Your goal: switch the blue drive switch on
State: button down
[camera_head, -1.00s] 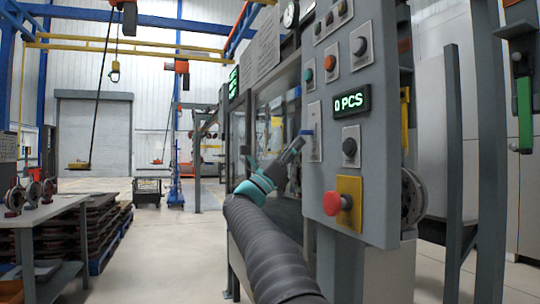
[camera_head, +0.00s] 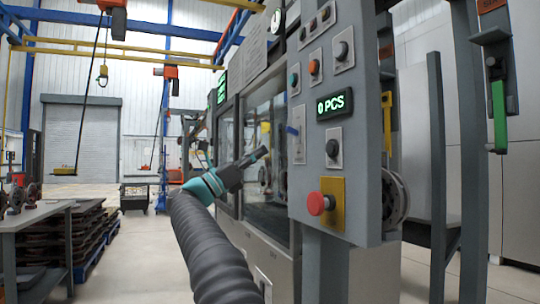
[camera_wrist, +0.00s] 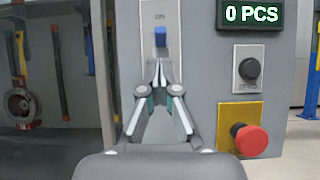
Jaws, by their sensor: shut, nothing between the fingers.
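The blue drive switch (camera_head: 292,130) sticks out from a light plate on the left part of the grey control panel. In the wrist view the blue lever (camera_wrist: 160,36) is straight above my fingertips, below a label that seems to read ON. Whether the lever is tilted up or down is hard to tell. My gripper (camera_head: 264,152) is shut and empty, left of the switch and a little lower, with a gap between them. In the wrist view the closed fingertips (camera_wrist: 158,72) point at the panel just below the lever.
The panel (camera_head: 360,110) also carries a red stop button (camera_head: 318,203) on a yellow plate, a black knob (camera_head: 333,148) and a display (camera_head: 335,104) reading 0 PCS. A glazed machine enclosure (camera_head: 265,140) stands behind my arm. A table (camera_head: 45,215) is at the left.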

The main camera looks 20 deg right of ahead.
jog(key=shift+v, duration=1)
jog(key=shift+a+r, duration=0.1)
jog(key=shift+r, duration=0.05)
